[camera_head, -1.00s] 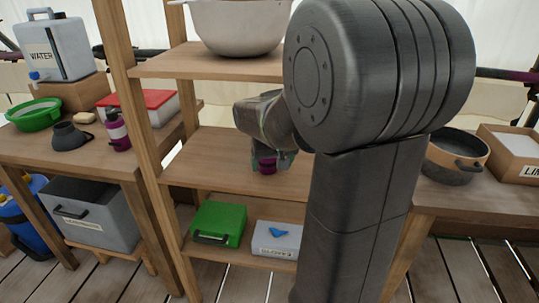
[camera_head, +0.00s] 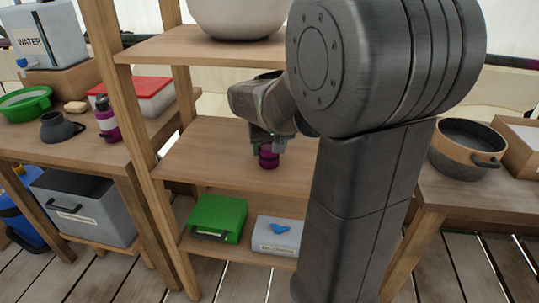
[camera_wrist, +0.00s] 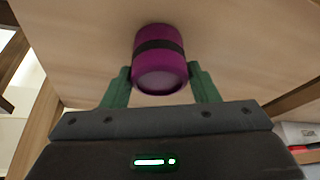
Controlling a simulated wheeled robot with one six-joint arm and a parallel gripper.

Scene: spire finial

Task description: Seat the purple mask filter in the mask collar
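The purple mask filter (camera_head: 268,158) is a short cylinder with a dark band, at the middle shelf board. In the wrist view it (camera_wrist: 160,65) lies between my two green fingers, which appear to touch its sides near the close end. My gripper (camera_head: 267,144) points down from above and appears shut on its upper part. I cannot tell whether the filter's bottom touches the board. A dark grey cup-shaped piece with a flared part (camera_head: 60,128), likely the mask collar, sits on the left table. The wrist view does not show it.
The middle shelf (camera_head: 205,150) is otherwise clear, between wooden posts. A purple bottle (camera_head: 107,120), a green basin (camera_head: 25,103) and a red-lidded box (camera_head: 145,92) stand on the left table. Below are a green box (camera_head: 217,218) and a pale box (camera_head: 276,238).

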